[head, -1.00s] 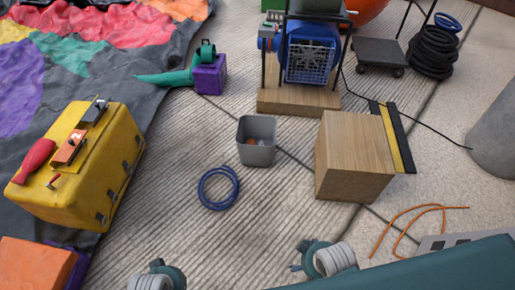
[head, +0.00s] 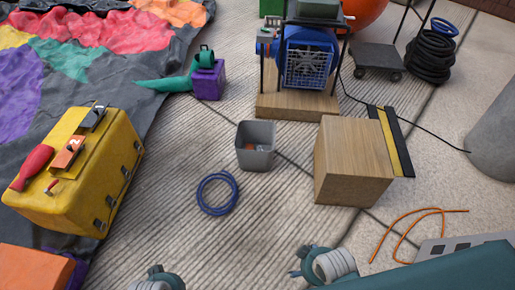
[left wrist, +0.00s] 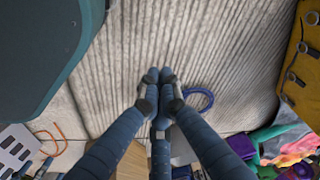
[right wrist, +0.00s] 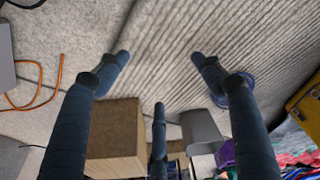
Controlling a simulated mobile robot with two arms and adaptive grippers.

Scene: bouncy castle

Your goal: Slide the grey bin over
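The grey bin (head: 257,160) stands upright and open-topped on the ribbed paving, with some small brownish and grey items inside. It also shows in the right wrist view (right wrist: 203,128), beyond the fingers of my right gripper (right wrist: 160,62). That gripper is open and empty, its fingers spread apart and clear of the bin. My left gripper (left wrist: 158,78) has its fingers drawn together with nothing visible between them. In the head view only parts of my arms show at the bottom edge.
A wooden block (head: 352,165) stands right of the bin, and a blue hose ring (head: 218,209) lies in front. The blower (head: 310,62) on its wooden base is behind. A yellow toolbox (head: 60,205) is at left. The paving between toolbox and bin is mostly clear.

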